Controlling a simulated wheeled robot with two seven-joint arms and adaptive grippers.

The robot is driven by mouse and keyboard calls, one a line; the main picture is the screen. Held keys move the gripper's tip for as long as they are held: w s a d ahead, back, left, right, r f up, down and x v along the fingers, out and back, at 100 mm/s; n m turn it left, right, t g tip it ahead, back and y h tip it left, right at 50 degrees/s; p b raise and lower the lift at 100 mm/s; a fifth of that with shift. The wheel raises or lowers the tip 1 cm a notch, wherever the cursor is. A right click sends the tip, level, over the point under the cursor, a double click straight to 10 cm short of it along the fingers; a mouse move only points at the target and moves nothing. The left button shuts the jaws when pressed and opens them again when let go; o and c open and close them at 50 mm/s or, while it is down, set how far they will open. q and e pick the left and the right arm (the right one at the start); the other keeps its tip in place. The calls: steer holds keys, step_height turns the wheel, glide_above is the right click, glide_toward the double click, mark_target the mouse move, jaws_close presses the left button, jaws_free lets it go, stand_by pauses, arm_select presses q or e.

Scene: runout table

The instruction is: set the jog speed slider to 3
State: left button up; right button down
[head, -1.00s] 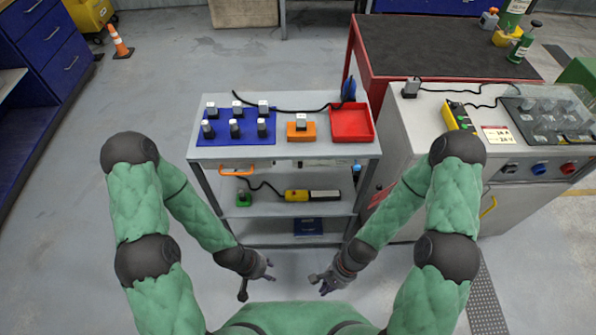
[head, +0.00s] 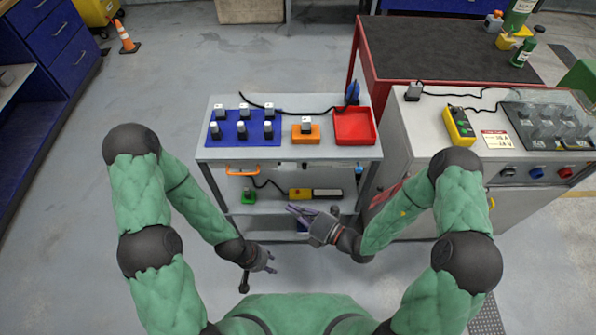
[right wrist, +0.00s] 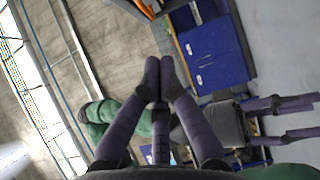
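I cannot make out the jog speed slider or its marks. A yellow control box (head: 459,126) with small dark and coloured controls lies on the grey cabinet's top at right. My right gripper (head: 289,209) is in front of the cart's lower shelf, left of and well apart from that box. In the right wrist view its fingertips (right wrist: 160,66) are together with nothing between them. My left gripper (head: 272,264) is low in front of the cart. In the right wrist view its fingers (right wrist: 297,119) stand apart and empty.
A cart (head: 225,155) holds a blue mat (head: 227,130) with several grey pieces, an orange block (head: 306,138) and a red tray (head: 354,138). The grey cabinet (head: 425,130) stands close on its right, with knobs on its front. Floor left of the cart is clear.

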mark_target(304, 166)
steer(key=w+d+m+t+h, duration=0.3)
steer(key=w+d+m+t, duration=0.1)
steer(key=w+m, duration=0.1)
steer(key=b+x, duration=0.2)
steer(key=x, duration=0.8)
steer(key=shift+s+d+r+b, duration=0.15)
steer(key=shift+d+b, duration=0.1)
steer(key=shift+d, duration=0.45)
steer(key=shift+d+r+b, duration=0.2)
steer(key=shift+d+b, duration=0.05)
steer(key=shift+d, duration=0.45)
steer(key=shift+s+d+r+b, duration=0.15)
steer(key=shift+d+b, duration=0.1)
steer(key=shift+d, duration=0.5)
steer(key=shift+w, duration=0.1)
steer(key=d+p, duration=0.2)
steer(key=d, duration=0.3)
steer(key=shift+d+r+p, duration=0.1)
steer(key=shift+d+p, duration=0.05)
steer(key=shift+p, duration=0.2)
steer(key=shift+d, duration=0.4)
